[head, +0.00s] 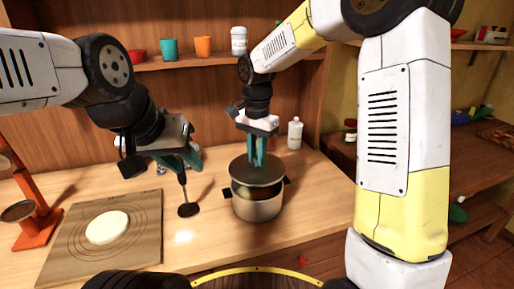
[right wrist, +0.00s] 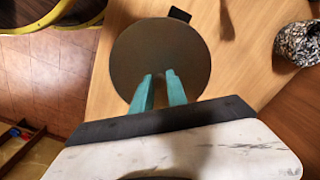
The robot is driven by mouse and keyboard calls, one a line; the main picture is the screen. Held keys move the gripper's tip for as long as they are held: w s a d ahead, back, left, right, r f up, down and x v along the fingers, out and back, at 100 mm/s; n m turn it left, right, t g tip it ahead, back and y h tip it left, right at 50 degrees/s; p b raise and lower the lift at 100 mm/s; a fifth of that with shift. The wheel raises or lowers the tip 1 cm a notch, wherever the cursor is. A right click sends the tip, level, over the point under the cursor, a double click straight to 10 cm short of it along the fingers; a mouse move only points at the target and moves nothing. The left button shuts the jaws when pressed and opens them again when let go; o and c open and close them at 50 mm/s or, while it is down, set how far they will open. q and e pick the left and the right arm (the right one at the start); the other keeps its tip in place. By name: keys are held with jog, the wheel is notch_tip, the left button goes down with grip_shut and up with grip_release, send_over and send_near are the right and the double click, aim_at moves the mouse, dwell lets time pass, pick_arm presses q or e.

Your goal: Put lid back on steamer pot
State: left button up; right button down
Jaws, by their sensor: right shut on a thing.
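The steamer pot (head: 257,208) stands upright on the wooden counter, with dark side handles; one handle also shows in the right wrist view (right wrist: 179,14). My right gripper (head: 258,160) is shut on the lid (head: 257,172), a dark round disc, and holds it nearly level above the pot. A gap shows between lid and rim at the front. In the right wrist view my teal fingertips (right wrist: 160,82) meet the lid (right wrist: 160,50) near its middle, and it hides most of the pot. My left gripper (head: 185,162) is left of the pot; its jaw state is unclear.
A black thin-stemmed tool with a round end (head: 188,210) is below my left gripper; contact is unclear. A board (head: 70,250) with pale dough (head: 107,227) and an orange stand (head: 38,225) are at left. A white bottle (head: 295,135) stands behind the pot.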

aim_at(257, 170)
jog(key=shift+f, duration=2.45)
jog(key=shift+f, duration=0.15)
dwell(0.4)
jog(key=c, duration=0.7)
grip_release()
jog(key=shift+c, duration=0.2)
jog(key=shift+r, duration=3.5)
